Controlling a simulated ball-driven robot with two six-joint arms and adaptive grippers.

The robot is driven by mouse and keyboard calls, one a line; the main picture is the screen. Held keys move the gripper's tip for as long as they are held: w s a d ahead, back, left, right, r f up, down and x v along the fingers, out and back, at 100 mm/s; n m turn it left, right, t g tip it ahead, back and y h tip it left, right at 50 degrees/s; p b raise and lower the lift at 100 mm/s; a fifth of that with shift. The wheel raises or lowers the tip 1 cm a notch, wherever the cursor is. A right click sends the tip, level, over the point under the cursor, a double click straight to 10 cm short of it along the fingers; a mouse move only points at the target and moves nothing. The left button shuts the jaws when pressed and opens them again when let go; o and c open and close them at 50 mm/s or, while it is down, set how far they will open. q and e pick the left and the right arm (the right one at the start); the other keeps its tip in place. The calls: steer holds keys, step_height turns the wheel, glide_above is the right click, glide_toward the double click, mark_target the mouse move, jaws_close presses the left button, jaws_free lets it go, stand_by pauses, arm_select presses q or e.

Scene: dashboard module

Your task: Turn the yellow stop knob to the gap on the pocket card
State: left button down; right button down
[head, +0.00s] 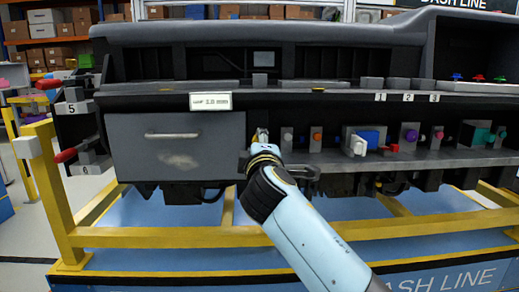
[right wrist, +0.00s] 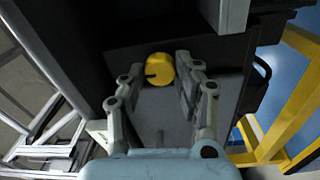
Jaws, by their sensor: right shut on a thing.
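The yellow stop knob (right wrist: 161,68) shows in the right wrist view as a round yellow disc with a dark mark on its left side. My right gripper (right wrist: 160,72) is shut on it, one finger on each side. In the head view my right gripper (head: 261,138) is at the dashboard front, just right of the grey drawer, and mostly hides the knob. A small white card (head: 210,101) with print too small to read sits above the drawer; I cannot tell if it is the pocket card. My left gripper is not in view.
The grey drawer (head: 175,145) with a bar handle is left of my right gripper. Small orange (head: 317,136), blue (head: 368,138) and purple (head: 411,135) parts line the shelf to the right. Red-tipped levers (head: 66,155) stand at the left. A yellow rail (head: 170,237) runs below.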

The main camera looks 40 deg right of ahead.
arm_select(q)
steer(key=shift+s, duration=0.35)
arm_select(e)
steer(key=shift+f, duration=0.15)
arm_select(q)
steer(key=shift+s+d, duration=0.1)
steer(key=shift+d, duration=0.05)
arm_select(e)
steer(key=c, duration=0.9)
jaws_free()
steer(key=shift+c, duration=0.2)
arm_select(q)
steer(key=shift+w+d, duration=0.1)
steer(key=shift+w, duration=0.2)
arm_select(e)
steer(key=v, duration=0.7)
steer(key=shift+s+a, duration=0.15)
steer(key=shift+s, duration=0.1)
